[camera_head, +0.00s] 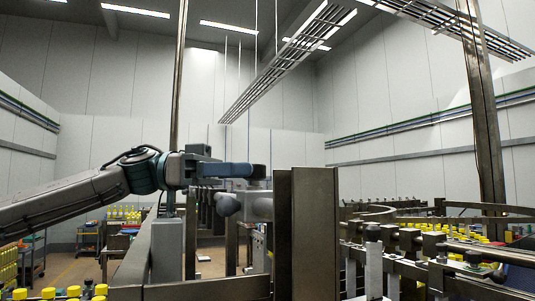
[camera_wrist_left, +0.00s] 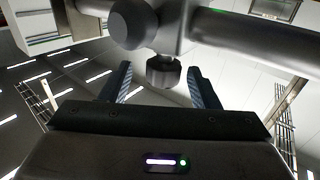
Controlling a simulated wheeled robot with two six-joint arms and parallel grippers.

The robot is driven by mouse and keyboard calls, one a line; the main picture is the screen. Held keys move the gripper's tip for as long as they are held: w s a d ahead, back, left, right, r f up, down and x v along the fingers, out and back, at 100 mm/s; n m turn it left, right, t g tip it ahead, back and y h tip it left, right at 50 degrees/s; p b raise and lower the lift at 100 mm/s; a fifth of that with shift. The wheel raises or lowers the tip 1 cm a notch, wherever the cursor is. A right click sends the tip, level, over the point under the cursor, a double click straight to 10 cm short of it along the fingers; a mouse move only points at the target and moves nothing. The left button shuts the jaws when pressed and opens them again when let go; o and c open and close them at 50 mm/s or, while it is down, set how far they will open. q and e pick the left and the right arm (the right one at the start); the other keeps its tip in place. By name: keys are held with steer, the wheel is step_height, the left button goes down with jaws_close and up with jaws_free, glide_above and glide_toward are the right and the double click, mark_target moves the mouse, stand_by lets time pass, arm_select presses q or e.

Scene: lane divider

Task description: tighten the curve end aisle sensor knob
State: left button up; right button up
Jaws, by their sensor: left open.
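My left gripper (camera_head: 246,170) reaches in from the left in the head view, level, just above a grey rod-and-clamp fitting (camera_head: 229,204) beside a dark upright post. In the left wrist view its two blue-grey fingers (camera_wrist_left: 159,74) are apart. A dark, faceted knob (camera_wrist_left: 163,71) on a short stem shows in the gap between the fingertips, with space on both sides. The stem joins the grey clamp (camera_wrist_left: 150,24) and its thick rod. I cannot tell how deep the knob sits between the fingers. My right gripper is out of view.
A wide dark post (camera_head: 307,230) stands just right of the fitting. Conveyor rails (camera_head: 400,215) with several yellow-capped bottles run on the right. More yellow-capped bottles (camera_head: 75,291) stand at lower left. Carts (camera_head: 88,238) stand farther back. The air above the gripper is clear.

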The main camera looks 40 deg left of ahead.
mark_target(263, 170)
arm_select(q)
steer(key=p+x, duration=0.2)
steer(key=x, duration=0.1)
steer(key=shift+w, duration=0.35)
steer(key=shift+d, duration=0.55)
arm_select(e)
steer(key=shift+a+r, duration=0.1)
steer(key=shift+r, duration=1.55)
arm_select(q)
steer(key=shift+w+f, duration=0.1)
steer(key=shift+a, duration=0.15)
steer(key=c, duration=1)
steer(key=shift+o, duration=0.2)
steer(key=shift+p, duration=0.5)
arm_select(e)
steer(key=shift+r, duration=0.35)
